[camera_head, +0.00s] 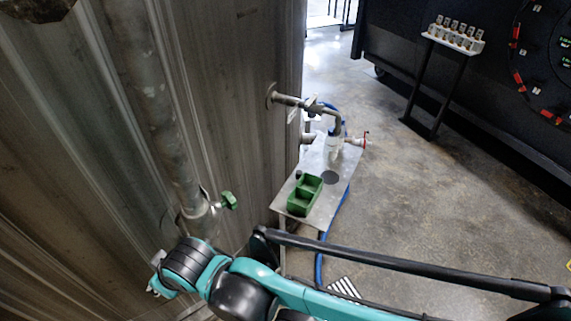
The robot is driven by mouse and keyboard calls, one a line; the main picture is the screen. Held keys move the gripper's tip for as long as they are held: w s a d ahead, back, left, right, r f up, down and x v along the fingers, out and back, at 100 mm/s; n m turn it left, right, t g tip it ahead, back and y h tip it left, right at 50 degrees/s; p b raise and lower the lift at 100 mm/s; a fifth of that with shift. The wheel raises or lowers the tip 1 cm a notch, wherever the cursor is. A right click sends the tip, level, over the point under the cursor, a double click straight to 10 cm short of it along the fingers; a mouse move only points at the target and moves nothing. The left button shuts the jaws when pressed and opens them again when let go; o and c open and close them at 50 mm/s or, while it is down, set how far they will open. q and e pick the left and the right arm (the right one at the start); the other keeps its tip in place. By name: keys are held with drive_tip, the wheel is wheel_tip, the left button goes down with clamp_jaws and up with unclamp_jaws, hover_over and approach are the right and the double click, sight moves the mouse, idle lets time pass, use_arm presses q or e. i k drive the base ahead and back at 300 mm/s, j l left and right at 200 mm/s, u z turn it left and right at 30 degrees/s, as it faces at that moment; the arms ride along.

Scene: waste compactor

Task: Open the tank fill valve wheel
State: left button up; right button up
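A small green valve wheel (229,200) sticks out to the right from a fitting on the thick vertical grey pipe (165,110) along the corrugated metal wall. A second valve with a small red handle (366,138) is at the end of thin piping above a small metal table. I cannot tell from this view which one is the tank fill valve. My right arm, teal and black, comes in from the right and reaches below the green wheel, apart from it in the picture. Its gripper (157,279) is mostly hidden at the arm's far left end; its fingers are unclear. My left gripper is not in view.
The metal table (321,208) holds a green tray (304,195) and a white fitting; a blue hose hangs beside it. A stand with several small items (456,35) and a dark machine (520,100) are at the right. The concrete floor between is clear.

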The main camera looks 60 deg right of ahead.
sight(228, 201)
drive_tip(key=k+l+z, duration=0.1)
drive_tip(key=l, duration=0.6)
drive_tip(key=k+l, duration=0.1)
drive_tip(key=l, duration=0.65)
drive_tip(key=k+l+z, duration=0.15)
drive_tip(key=l, duration=0.55)
drive_tip(key=k+l+u, duration=0.1)
drive_tip(key=l, duration=0.35)
drive_tip(key=k+l+u, duration=0.1)
drive_tip(key=k+l, duration=0.45)
drive_tip(key=l, duration=0.3)
drive_tip(key=u, duration=0.05)
